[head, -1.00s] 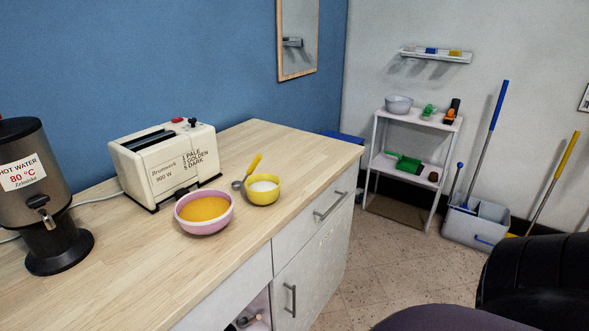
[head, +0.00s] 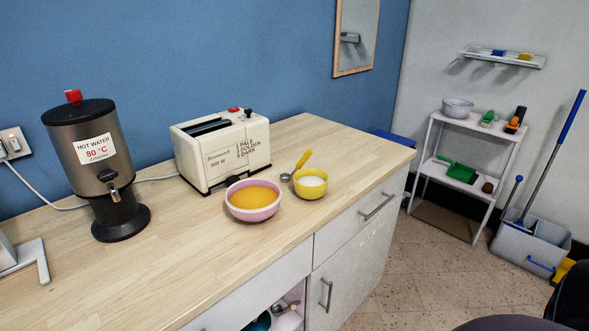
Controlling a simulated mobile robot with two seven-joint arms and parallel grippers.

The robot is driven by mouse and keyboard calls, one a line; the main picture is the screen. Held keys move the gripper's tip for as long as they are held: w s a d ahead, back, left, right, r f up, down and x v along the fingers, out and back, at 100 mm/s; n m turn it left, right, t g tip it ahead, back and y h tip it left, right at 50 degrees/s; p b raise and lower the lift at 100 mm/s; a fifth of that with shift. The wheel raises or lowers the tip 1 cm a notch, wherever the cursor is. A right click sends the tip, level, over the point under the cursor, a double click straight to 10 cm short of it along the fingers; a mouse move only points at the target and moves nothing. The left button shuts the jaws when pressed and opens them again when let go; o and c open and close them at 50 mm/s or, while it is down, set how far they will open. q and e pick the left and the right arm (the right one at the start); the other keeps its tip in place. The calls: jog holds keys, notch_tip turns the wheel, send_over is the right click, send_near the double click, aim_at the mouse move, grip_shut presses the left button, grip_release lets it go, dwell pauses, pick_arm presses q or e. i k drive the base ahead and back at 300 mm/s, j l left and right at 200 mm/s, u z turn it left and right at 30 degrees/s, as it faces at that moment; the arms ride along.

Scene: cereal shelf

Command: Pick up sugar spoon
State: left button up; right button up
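The sugar spoon (head: 303,160) has a yellow handle and a grey metal bowl. It lies beside the yellow bowl (head: 312,188), on its far left side, with the handle pointing up and to the right. The yellow bowl holds something white. The spoon's lower part is close to the bowl's rim; I cannot tell whether they touch. Neither of my grippers is in view.
A pink bowl (head: 254,213) with orange contents stands just left of the yellow bowl. A toaster (head: 221,152) and a hot water urn (head: 97,165) stand behind and left on the wooden counter (head: 190,255). A white shelf (head: 474,124) is at right.

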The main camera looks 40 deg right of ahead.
aim_at(285, 178)
jog(key=z, duration=1.3)
